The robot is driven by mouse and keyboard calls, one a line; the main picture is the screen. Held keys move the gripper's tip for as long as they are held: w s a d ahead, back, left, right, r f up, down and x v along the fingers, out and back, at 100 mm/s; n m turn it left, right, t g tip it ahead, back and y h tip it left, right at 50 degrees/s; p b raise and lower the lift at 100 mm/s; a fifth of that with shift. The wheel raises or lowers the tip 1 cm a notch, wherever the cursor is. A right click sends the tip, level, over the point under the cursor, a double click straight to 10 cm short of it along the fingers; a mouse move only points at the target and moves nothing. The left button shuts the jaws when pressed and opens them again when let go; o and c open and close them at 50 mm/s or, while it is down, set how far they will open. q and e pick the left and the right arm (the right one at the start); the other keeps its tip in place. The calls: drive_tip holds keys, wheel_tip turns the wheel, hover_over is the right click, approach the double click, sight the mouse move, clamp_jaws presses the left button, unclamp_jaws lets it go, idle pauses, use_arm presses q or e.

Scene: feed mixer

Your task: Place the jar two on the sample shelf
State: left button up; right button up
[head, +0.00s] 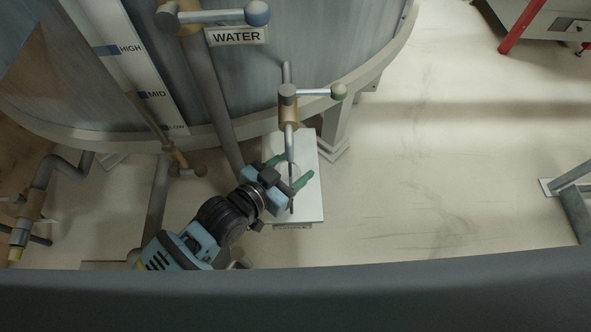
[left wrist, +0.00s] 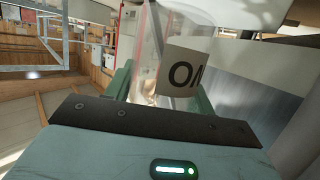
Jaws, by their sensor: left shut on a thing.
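Jar two (left wrist: 150,50) is clear. My left gripper (head: 290,172) has green fingers, shut on the jar from either side. In the head view the jar shows only faintly between the fingers, below the sampling tap (head: 288,108). A white flat surface (head: 309,205), apparently the sample shelf, lies under the gripper; the small plate at its front edge is too small to read. I cannot tell whether the jar touches the surface. My right gripper is not in view.
The large tank (head: 290,55) with a WATER sign (head: 237,36) stands behind. The tap's handle (head: 315,92) sticks out to the right. A vertical pipe (head: 208,95) stands left of the gripper. Open floor (head: 430,180) lies to the right.

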use_arm(q)
drive_tip(key=shift+w+d, duration=0.3)
drive_tip(key=shift+w, duration=0.05)
wheel_tip(320, 180, down, 2)
drive_tip(key=shift+w+d+f+b, duration=0.15)
drive_tip(key=shift+f+b, duration=0.1)
drive_tip(key=shift+b, duration=0.15)
drive_tip(key=shift+f, duration=0.55)
drive_tip(key=shift+f+b, duration=0.2)
drive_tip(key=shift+b, duration=0.1)
drive_tip(key=o, duration=1)
